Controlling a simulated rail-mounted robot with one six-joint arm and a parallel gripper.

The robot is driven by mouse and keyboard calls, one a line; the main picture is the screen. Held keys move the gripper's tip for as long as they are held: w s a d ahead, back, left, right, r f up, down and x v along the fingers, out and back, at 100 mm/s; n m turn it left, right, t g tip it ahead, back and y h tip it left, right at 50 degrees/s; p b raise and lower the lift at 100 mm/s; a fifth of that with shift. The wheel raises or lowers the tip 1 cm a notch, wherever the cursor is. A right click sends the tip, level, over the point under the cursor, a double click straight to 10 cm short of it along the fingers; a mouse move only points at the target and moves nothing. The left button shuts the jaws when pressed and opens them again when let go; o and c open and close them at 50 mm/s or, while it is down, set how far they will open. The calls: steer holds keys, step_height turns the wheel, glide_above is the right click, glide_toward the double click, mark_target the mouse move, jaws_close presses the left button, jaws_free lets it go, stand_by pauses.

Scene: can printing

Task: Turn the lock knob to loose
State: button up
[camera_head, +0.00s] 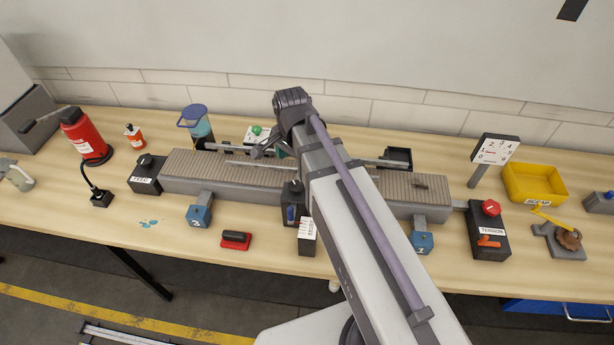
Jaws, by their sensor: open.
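A dark box labelled TENSION (487,222) stands at the right end of the conveyor. It carries a red round knob (491,208) on top and an orange handle (489,241) on its front part. I cannot tell by a readable label which of these is the lock knob, or its setting. My gripper (263,151) is open above the far side of the conveyor, left of centre, well away from the TENSION box. My arm partly hides it and the conveyor's middle.
The conveyor (225,172) runs along the table. A dial gauge (496,149), yellow bin (535,184) and crank device (563,240) stand around the TENSION box. Blue clamps (199,215) and a red-based stamp (236,240) sit in front. A red extinguisher-like canister (87,137) stands left.

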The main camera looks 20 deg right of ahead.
mark_target(295, 185)
step_height(295, 185, down, 11)
steer(key=b, duration=1.1)
steer(key=shift+d, duration=0.1)
steer(key=shift+r, duration=0.1)
steer(key=shift+c, duration=0.5)
steer(key=c, duration=0.8)
steer(key=shift+c, duration=0.2)
